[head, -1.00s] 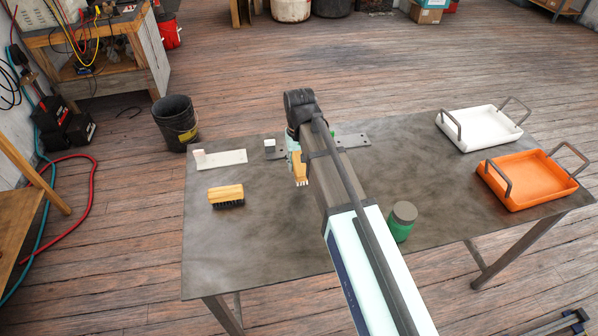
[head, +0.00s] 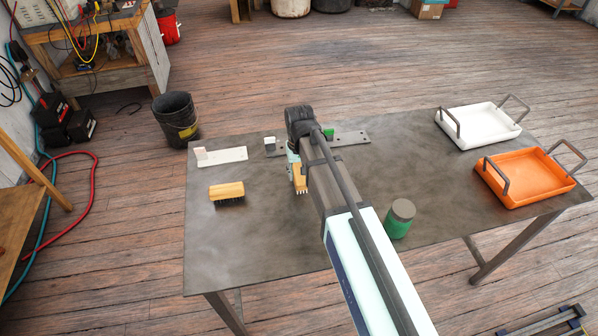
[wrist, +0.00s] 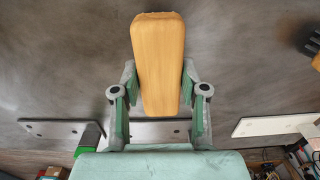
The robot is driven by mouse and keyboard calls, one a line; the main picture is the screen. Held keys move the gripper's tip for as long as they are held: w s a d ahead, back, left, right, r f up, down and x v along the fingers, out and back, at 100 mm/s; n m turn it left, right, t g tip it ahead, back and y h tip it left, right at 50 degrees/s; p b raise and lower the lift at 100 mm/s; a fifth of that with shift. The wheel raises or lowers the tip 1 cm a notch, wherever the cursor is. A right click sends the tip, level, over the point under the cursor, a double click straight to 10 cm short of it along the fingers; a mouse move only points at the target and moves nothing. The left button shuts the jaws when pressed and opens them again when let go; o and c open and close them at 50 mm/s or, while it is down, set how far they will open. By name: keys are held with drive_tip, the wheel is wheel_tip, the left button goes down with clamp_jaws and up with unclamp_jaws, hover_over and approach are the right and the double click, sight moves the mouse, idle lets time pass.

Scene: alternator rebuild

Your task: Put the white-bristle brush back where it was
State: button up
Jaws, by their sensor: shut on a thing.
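The white-bristle brush, a wooden block with pale bristles (head: 301,182), is held over the middle of the table, its bristles pointing down. In the wrist view its wooden back (wrist: 158,60) fills the space between the fingers. My gripper (wrist: 159,75) is shut on its two long sides. In the head view, my arm hides most of the gripper and part of the brush. I cannot tell whether the bristles touch the table. A similar brush with dark bristles (head: 227,193) lies on the table to the left; its edge shows at the wrist view's upper right.
A white plate with a small block (head: 225,156) lies at the back left. A grey plate (head: 350,138) with a white and a green block lies behind my gripper. A green jar (head: 399,220) stands right of my arm. White (head: 480,128) and orange (head: 527,178) trays stand farther right.

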sight(299, 172)
drive_tip(key=o, duration=1)
drive_tip(key=shift+f, duration=0.1)
wheel_tip(299, 172, up, 12)
drive_tip(key=b, duration=0.2)
drive_tip(key=shift+b, duration=0.35)
